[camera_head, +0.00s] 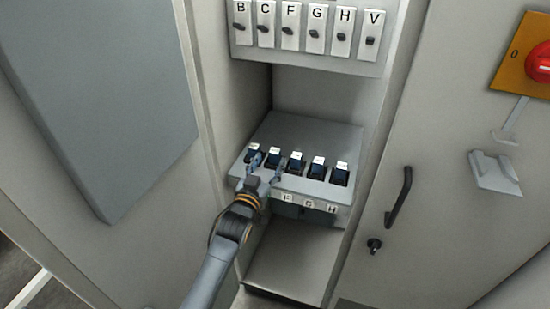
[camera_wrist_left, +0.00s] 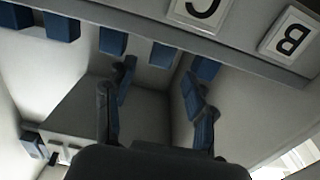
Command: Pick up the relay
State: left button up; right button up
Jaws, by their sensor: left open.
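Several blue-and-black relays with white tops stand in a row on a grey shelf in the head view, among them the leftmost (camera_head: 254,154), the second (camera_head: 273,158), the middle (camera_head: 295,163) and the rightmost (camera_head: 341,173). The task does not say which one is meant. My left gripper (camera_head: 267,168) is open at the left end of the row, partly covering the two leftmost relays. In the left wrist view, its fingers (camera_wrist_left: 158,85) are spread, with a blue relay (camera_wrist_left: 162,54) showing between and beyond the tips. No contact can be made out. My right gripper is not in view.
The grey shelf (camera_head: 310,140) sits in a narrow cabinet bay with side walls. Above is a panel with labelled switches (camera_head: 316,33). A black door handle (camera_head: 399,197) and a red rotary switch (camera_head: 540,63) are at the right.

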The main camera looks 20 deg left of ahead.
aim_at(273, 155)
pick_arm(q)
jog(key=shift+w+d, duration=0.1)
jog(key=shift+w, duration=2.65)
jog(key=shift+r, duration=0.1)
jog(key=shift+c, duration=0.2)
grip_shut()
